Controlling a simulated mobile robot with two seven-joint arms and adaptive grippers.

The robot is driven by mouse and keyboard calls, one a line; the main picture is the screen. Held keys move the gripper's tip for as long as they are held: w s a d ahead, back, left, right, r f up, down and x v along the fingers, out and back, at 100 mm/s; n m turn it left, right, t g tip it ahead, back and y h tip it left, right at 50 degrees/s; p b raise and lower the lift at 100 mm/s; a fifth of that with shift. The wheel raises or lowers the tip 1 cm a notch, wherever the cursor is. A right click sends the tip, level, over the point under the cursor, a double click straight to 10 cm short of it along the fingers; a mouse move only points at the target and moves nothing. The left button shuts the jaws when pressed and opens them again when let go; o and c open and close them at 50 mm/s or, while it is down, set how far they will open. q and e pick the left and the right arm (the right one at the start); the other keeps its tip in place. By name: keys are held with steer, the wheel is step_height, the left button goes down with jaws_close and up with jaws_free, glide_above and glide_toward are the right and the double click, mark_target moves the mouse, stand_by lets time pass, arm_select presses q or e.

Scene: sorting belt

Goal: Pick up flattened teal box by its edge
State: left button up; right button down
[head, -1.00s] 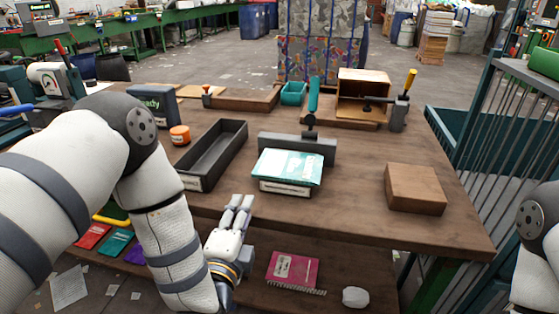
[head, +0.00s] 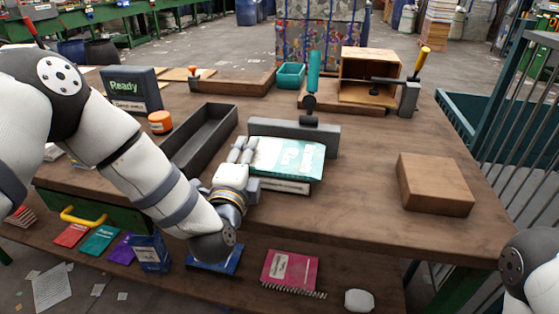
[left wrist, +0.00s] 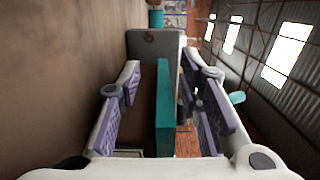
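The flattened teal box (head: 292,158) lies flat on a low support with a pale label (head: 285,186) near the middle of the bench. My left gripper (head: 243,151) is at the box's left edge, its fingers pointing away from me. In the left wrist view the teal edge (left wrist: 165,112) stands between the two purple-padded fingers. Gaps show on both sides, the narrower one on the right, so the gripper is open and not clamped. My right gripper is out of view; only part of my right arm shows at the lower right.
A grey bar (head: 296,131) with a teal-handled post stands right behind the box. A long dark tray (head: 200,140) is to its left, near an orange roll (head: 160,122). A brown block (head: 435,184) sits right. The bench between box and block is clear.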

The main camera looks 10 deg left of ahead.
arm_select(q)
steer(key=shift+w+r, duration=0.15)
steer(key=shift+w, duration=0.05)
jaws_close()
steer(key=shift+r, duration=0.1)
